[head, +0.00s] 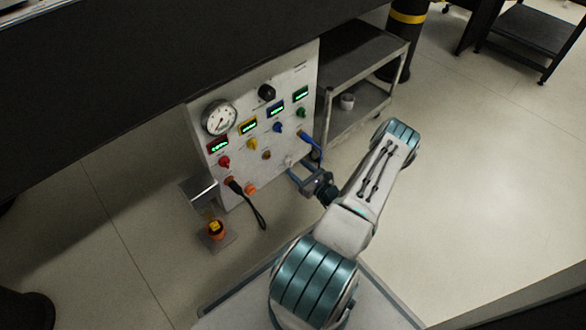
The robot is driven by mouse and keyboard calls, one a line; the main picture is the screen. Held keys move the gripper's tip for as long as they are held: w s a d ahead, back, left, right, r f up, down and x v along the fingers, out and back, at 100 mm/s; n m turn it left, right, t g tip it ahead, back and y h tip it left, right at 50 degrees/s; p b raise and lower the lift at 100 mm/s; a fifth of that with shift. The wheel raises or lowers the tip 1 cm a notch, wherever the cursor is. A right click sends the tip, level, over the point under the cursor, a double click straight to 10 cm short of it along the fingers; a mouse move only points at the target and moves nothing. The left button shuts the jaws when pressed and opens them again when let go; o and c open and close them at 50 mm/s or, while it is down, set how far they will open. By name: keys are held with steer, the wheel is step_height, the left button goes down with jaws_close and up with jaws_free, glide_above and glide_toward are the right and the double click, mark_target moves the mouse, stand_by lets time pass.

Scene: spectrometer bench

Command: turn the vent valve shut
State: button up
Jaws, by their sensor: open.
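A light upright panel (290,77) carries a dial gauge, several small lit displays and coloured knobs. Its labels are too small to read, so I cannot tell which control is the vent valve. A small pale knob (288,161) sits low on the panel's right side. My gripper (297,175) is open, with its fingers pointing at the panel just below and beside this knob. I cannot tell whether they touch it. An orange knob (250,189) is low on the panel, left of my gripper. Red (224,162), yellow (252,144), blue (278,127) and green (301,112) knobs run in a slanting row above.
An orange-and-black object (216,229) stands left of the panel's foot. A grey shelf cart (364,52) stands behind at right. The floor at right is clear.

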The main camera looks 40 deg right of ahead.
mark_target(289, 162)
steer(key=shift+w+a+b, duration=0.15)
steer(key=shift+w+b, duration=0.2)
steer(key=shift+w, duration=1.2)
steer(key=shift+c, duration=0.3)
steer(key=c, duration=0.9)
